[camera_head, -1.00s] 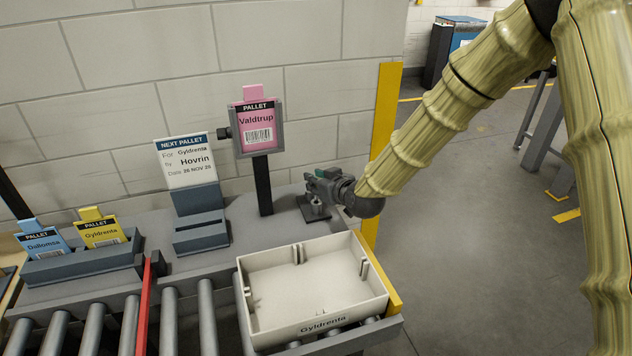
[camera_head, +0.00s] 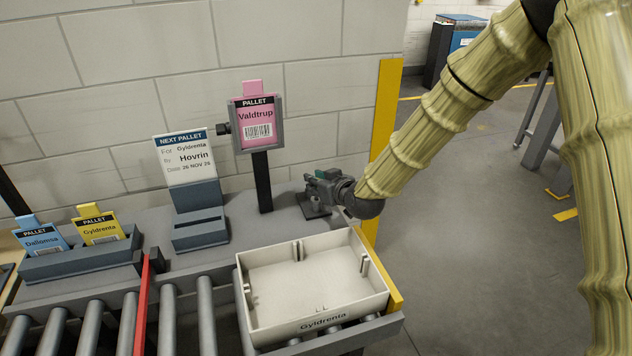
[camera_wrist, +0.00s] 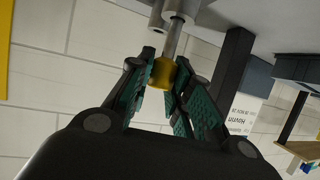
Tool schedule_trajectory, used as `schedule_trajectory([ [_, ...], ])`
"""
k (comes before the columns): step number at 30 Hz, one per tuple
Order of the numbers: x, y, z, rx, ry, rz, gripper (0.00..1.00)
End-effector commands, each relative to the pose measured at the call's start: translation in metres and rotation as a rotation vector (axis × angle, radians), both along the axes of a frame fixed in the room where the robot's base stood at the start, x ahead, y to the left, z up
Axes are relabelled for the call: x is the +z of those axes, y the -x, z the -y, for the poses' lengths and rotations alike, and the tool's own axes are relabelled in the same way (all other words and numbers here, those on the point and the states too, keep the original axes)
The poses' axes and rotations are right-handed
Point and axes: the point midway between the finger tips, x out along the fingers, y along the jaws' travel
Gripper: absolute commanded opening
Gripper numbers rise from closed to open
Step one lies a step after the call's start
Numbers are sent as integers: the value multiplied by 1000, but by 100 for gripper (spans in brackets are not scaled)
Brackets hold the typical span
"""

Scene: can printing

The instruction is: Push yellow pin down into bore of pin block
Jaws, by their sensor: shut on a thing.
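My gripper (camera_head: 318,182) is low over the bench, behind the bin, in the head view. In the wrist view, the green-padded fingers of my gripper (camera_wrist: 165,82) are closed around the yellow head of the pin (camera_wrist: 162,73). A bare grey shaft runs from the yellow head to the grey metal pin block (camera_wrist: 179,8) at the top of that view. The head stands apart from the block, with shaft showing between. The bore itself is hidden. In the head view, the block's dark base (camera_head: 312,208) shows under my gripper, and the pin cannot be made out.
A cream bin (camera_head: 335,328) labelled Gyldrenta stands on the rollers in front. A pink Valdtrup card (camera_head: 257,120) is in a post-mounted holder to the left. A yellow post (camera_head: 386,125) stands close behind my wrist. Cards stand in a rack (camera_head: 85,262) at far left.

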Motion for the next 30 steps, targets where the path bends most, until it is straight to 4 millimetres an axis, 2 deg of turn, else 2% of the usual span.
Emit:
schedule_trajectory([
  [30, -20, 0, 0, 0, 0, 0, 4],
])
